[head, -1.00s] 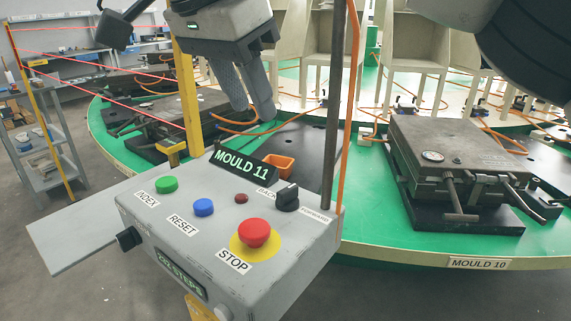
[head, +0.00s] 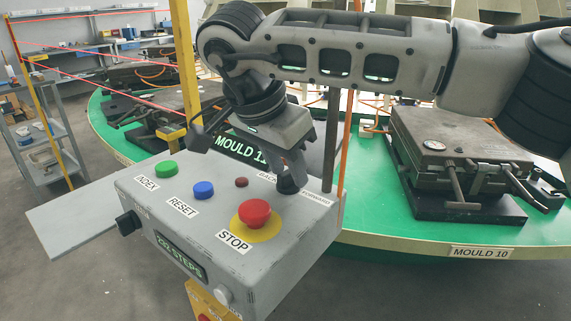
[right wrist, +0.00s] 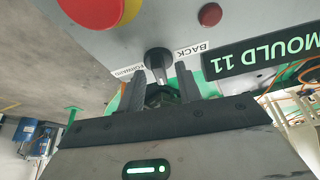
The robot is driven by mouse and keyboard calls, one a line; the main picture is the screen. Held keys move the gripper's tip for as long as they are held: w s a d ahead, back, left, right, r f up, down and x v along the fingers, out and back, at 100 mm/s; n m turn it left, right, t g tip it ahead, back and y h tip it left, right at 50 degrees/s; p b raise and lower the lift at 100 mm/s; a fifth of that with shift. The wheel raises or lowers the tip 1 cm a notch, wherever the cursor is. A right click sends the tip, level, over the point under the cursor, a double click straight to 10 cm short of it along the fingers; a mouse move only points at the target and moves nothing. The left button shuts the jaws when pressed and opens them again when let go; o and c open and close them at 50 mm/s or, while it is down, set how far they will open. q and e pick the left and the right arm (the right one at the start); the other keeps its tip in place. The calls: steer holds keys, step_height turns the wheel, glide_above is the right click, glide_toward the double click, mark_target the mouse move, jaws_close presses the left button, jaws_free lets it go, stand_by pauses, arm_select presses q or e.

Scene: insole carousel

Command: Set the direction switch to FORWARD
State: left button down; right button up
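The grey control box (head: 285,272) stands at the front with its top panel facing up. The dark direction switch (head: 288,184) is at its far right corner, partly hidden by my right gripper (head: 291,178). In the right wrist view the switch knob (right wrist: 158,60) sits between the labels BACK (right wrist: 193,49) and FORWARD (right wrist: 133,69). My right gripper's two fingers (right wrist: 157,76) are open, one on each side of the knob, with gaps visible. I cannot tell which label the knob points to. My left gripper is not in view.
A red STOP button (head: 254,213), a blue RESET button (head: 203,189) and a green INDEX button (head: 167,169) share the panel. A post (head: 331,140) and an orange cable (head: 346,145) rise just right of the switch. The green carousel (head: 400,230) lies behind.

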jaws_close()
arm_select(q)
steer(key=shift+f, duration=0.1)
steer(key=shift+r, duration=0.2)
arm_select(e)
steer(key=shift+m, duration=0.3)
steer(key=shift+r+p, duration=0.1)
steer(key=shift+p, duration=0.35)
steer(key=m+g+h+p, duration=0.1)
steer(key=m+p, duration=0.1)
steer(key=m, duration=0.1)
steer(key=shift+w+a+r, duration=0.1)
steer(key=m+g+p, duration=0.1)
steer(key=m, duration=0.1)
steer(key=shift+w+m+p, duration=0.1)
steer(key=shift+m+p, duration=0.25)
steer(key=shift+m, duration=0.05)
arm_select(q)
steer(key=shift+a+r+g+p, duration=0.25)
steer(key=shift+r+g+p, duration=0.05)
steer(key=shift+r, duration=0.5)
arm_select(e)
steer(key=shift+m+h, duration=0.3)
steer(key=shift+m, duration=0.2)
steer(key=shift+g, duration=0.3)
